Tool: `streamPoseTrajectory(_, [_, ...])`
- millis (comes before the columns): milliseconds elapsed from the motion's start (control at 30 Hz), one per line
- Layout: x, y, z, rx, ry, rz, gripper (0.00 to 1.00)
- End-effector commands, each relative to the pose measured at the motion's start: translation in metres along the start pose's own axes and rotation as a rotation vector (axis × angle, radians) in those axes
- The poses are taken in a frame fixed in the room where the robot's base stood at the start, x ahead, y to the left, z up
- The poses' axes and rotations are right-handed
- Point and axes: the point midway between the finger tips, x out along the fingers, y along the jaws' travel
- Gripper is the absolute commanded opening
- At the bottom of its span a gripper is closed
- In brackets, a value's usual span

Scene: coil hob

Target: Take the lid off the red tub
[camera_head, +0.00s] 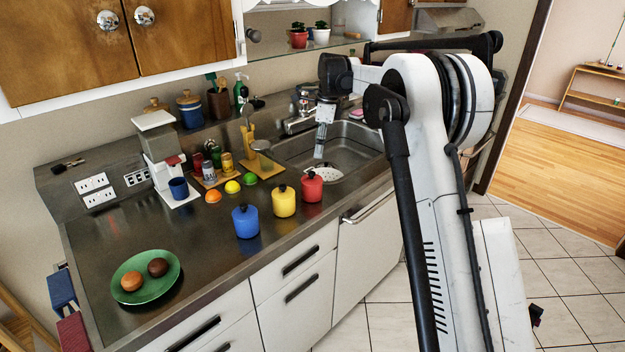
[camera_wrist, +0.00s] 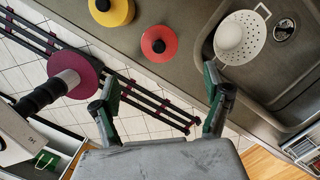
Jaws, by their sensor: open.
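The red tub (camera_head: 312,192) stands on the counter near its front edge, right of the yellow tub (camera_head: 283,203) and blue tub (camera_head: 246,222). Its red lid (camera_head: 312,178) is on, with a dark knob on top. In the wrist view the red tub (camera_wrist: 148,50) is seen from above, beyond the gap between the fingers. My gripper (camera_head: 319,153) hangs over the front of the sink, above and slightly behind the tub in the head view. In the wrist view my gripper (camera_wrist: 162,90) is open and empty, its fingers wide apart and clear of the tub.
A white colander (camera_wrist: 250,47) sits in the sink (camera_head: 345,140), right of the red tub. An orange, a lemon and a lime (camera_head: 249,178) lie behind the tubs. A green plate (camera_head: 160,284) with two round brown items is at left. Counter between plate and blue tub is clear.

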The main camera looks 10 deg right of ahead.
Motion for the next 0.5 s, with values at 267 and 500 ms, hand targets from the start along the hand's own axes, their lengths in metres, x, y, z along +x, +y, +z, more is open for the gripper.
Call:
streamPoseTrajectory(267, [0.049,0.0,0.001,-0.001,0.0,-0.001,0.81])
streamPoseTrajectory(500, [0.065,0.001,0.001,-0.002,0.0,-0.001,0.81])
